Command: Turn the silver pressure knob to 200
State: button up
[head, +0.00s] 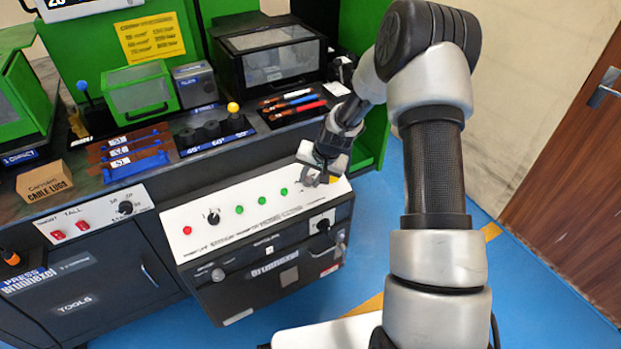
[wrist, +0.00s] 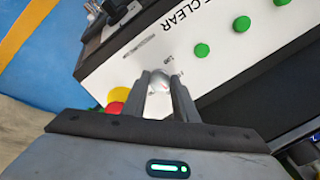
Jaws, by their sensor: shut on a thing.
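The silver pressure knob (wrist: 158,80) shows in the wrist view as a small round silver shape between the fingertips of my gripper (wrist: 159,92). The fingers are shut on it from both sides. It sits on the white control panel (wrist: 140,62), with small markings around it that are too blurred to read. In the head view my gripper (head: 316,178) is at the right end of the white panel (head: 217,219) and hides most of the knob. The knob's setting cannot be read.
A red and yellow button (wrist: 117,98) is close beside the knob. Several green buttons (wrist: 201,50) and a black selector (head: 213,217) lie along the panel. A bench with bending tools (head: 212,130) stands behind. Blue floor is open at right.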

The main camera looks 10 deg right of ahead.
jog(key=shift+m, duration=0.6)
jog(key=o, duration=1.1)
jog(key=shift+c, duration=0.2)
jog(key=p+v, duration=0.3)
jog(key=v, duration=1.4)
jog(key=shift+r+p, duration=0.2)
jog(key=shift+p, duration=0.15)
jog(key=shift+s+d, duration=0.1)
